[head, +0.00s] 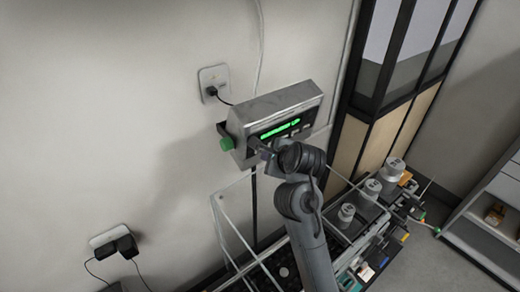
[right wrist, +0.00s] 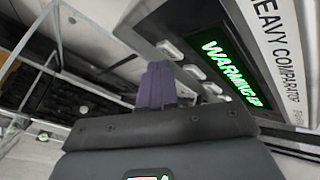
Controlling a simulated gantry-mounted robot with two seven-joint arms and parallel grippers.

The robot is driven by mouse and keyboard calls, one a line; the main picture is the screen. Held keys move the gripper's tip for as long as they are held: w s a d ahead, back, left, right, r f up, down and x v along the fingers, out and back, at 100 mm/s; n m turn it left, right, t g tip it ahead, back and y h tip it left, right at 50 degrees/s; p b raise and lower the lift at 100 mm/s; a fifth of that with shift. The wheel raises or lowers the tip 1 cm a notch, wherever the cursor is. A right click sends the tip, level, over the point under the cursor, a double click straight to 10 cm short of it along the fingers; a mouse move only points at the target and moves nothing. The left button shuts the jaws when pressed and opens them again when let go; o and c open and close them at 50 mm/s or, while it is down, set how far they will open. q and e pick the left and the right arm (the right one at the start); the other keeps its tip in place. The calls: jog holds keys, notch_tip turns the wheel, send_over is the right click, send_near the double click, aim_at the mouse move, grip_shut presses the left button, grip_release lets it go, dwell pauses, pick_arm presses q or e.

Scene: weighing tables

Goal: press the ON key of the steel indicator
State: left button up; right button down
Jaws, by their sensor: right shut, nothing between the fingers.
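The steel indicator (head: 292,103) is fixed to the wall, with a lit green display (head: 280,129) and a green knob on its left side. In the right wrist view its display (right wrist: 228,72) reads "WARMING", with the rest partly cut off, beside the label "HEAVY COMPARATOR". A row of pale keys (right wrist: 171,48) runs along the display; I cannot read which is ON. My right gripper (head: 257,147) is shut and empty at the indicator's lower front. Its purple fingertips (right wrist: 158,70) are close to the keys; I cannot tell whether they touch. My left gripper is not in view.
Below stands a bench with a clear-walled enclosure (head: 217,215) and several metal weights (head: 392,170). A wall socket (head: 214,82) with a plugged cable is left of the indicator. A shelf (head: 480,235) stands at far right.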

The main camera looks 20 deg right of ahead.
jog(key=shift+s+d, duration=0.15)
jog(key=shift+s, duration=0.25)
jog(key=shift+s, duration=0.1)
jog(key=shift+s+d+f+p, duration=0.1)
jog(key=shift+s+d+p, duration=0.25)
jog(key=shift+s, duration=0.4)
jog(key=shift+s+d+f+p, duration=0.2)
jog(key=shift+s+p, duration=0.3)
jog(key=shift+s, duration=0.25)
jog(key=shift+s+d+f+p, duration=0.1)
jog(key=shift+s+d+p, duration=0.25)
jog(key=shift+s, duration=0.4)
